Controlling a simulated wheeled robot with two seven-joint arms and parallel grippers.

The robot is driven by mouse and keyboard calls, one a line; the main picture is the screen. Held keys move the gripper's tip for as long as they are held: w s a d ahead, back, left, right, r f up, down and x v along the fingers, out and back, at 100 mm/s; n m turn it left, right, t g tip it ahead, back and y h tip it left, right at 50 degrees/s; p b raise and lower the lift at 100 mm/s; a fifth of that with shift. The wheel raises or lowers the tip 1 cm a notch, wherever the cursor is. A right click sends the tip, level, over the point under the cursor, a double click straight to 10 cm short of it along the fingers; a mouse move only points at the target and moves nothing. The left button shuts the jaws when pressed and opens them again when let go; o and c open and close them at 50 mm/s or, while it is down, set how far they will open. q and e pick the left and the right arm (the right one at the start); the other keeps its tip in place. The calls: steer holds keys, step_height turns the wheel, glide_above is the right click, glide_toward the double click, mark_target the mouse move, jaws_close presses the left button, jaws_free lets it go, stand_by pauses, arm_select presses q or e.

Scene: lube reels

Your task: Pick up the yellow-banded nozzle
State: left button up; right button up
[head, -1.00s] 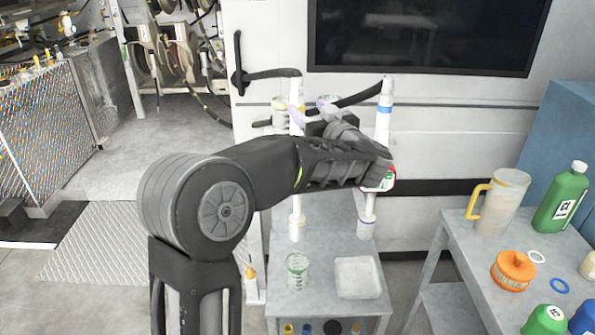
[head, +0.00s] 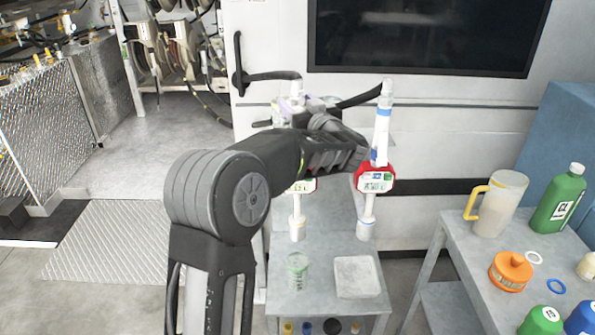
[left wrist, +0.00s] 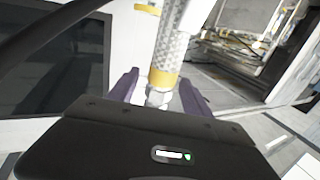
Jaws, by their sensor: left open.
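The yellow-banded nozzle (head: 296,91) stands upright at the left of the small grey cart. In the head view only its pale top shows above my left gripper (head: 297,106). In the left wrist view the yellow band (left wrist: 164,79) and the silver mesh hose (left wrist: 174,45) lie between the two purple fingers of my left gripper (left wrist: 160,84). The fingers are open, one on each side of the nozzle. Contact cannot be told. My right gripper is not in view.
A blue-banded nozzle (head: 383,125) with a red meter (head: 375,180) stands close to the right. A clear cup (head: 297,270) and white tray (head: 357,277) sit on the cart. A grey side table (head: 450,235) holds a jug (head: 500,203) and bottles.

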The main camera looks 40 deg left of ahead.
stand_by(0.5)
arm_select(q)
jaws_close()
stand_by(0.4)
steer(key=shift+r, duration=0.1)
stand_by(0.8)
